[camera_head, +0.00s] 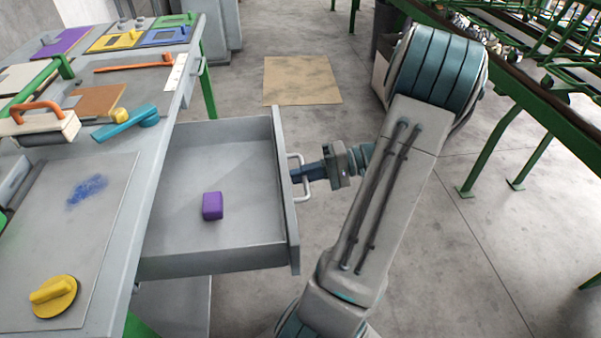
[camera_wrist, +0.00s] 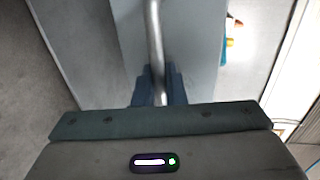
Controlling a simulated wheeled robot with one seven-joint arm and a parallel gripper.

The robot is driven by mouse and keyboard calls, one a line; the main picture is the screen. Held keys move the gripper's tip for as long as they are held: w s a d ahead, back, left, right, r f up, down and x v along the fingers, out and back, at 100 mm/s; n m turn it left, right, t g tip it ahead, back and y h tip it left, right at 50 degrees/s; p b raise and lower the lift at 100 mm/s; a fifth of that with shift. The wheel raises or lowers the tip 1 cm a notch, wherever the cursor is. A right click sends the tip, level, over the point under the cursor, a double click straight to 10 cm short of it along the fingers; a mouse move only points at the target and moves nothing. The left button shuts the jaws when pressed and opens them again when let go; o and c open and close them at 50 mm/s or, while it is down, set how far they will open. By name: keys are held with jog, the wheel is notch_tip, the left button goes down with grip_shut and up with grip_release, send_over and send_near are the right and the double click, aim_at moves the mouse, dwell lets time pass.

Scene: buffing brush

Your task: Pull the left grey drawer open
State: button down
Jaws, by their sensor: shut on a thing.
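The grey drawer (camera_head: 180,255) stands pulled out from under the grey workbench, and its inside shows. A purple block (camera_head: 212,206) lies on its floor. The drawer's front carries a light metal bar handle (camera_head: 303,178). My gripper (camera_head: 298,174) is at the handle from the right, with its fingers around the bar. In the wrist view the handle bar (camera_wrist: 155,45) runs down between my two dark blue fingers, which are shut on it. The drawer front (camera_wrist: 190,60) is right behind the handle.
The workbench (camera_head: 150,170) holds a yellow knob (camera_head: 53,296), a brush with an orange handle (camera_head: 40,118), a blue tool (camera_head: 125,122) and coloured plates. A brown mat (camera_head: 302,80) lies on the floor. A green-framed rack (camera_head: 530,80) stands at the right. Bare floor lies between.

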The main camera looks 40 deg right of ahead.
jog(key=c, duration=1.8)
grip_release()
jog(key=shift+c, duration=0.2)
jog(key=shift+d, duration=0.15)
jog(key=p+v, duration=0.2)
jog(key=v, duration=1.1)
jog(key=shift+s+d, duration=0.25)
jog(key=shift+r, duration=0.1)
